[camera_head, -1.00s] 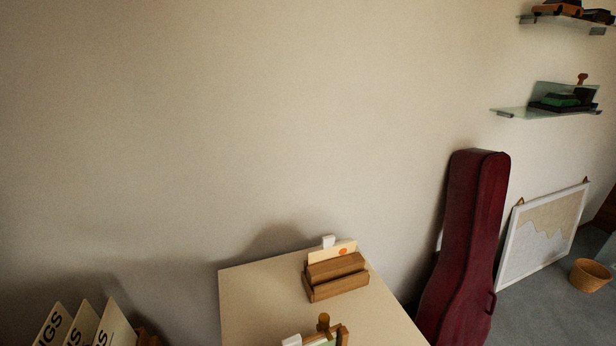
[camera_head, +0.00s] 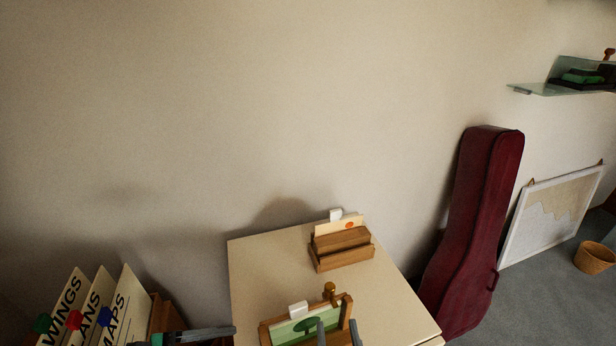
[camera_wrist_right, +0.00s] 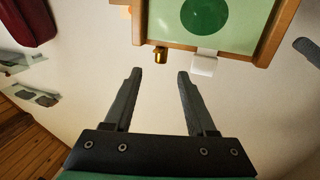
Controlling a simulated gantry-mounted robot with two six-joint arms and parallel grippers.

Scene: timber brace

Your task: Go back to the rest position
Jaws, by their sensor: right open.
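My right gripper (camera_head: 338,326) shows at the bottom edge of the head view, its fingers upright by the wooden-framed green picture (camera_head: 287,334). In the right wrist view my right gripper (camera_wrist_right: 159,74) is open and empty, with bare surface between its fingers. The framed picture (camera_wrist_right: 160,20) lies just beyond the fingertips, apart from them. A grey finger-like part, which looks like my left gripper (camera_head: 207,334), shows at the lower left of the head view. Its jaw state cannot be made out.
The cream table (camera_head: 275,262) bears a wooden card holder (camera_head: 342,257) at its back. Upright lettered cards (camera_head: 122,305) stand at the lower left. A dark red instrument case (camera_head: 472,230) leans by the wall right of the table. Free tabletop lies behind the framed picture.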

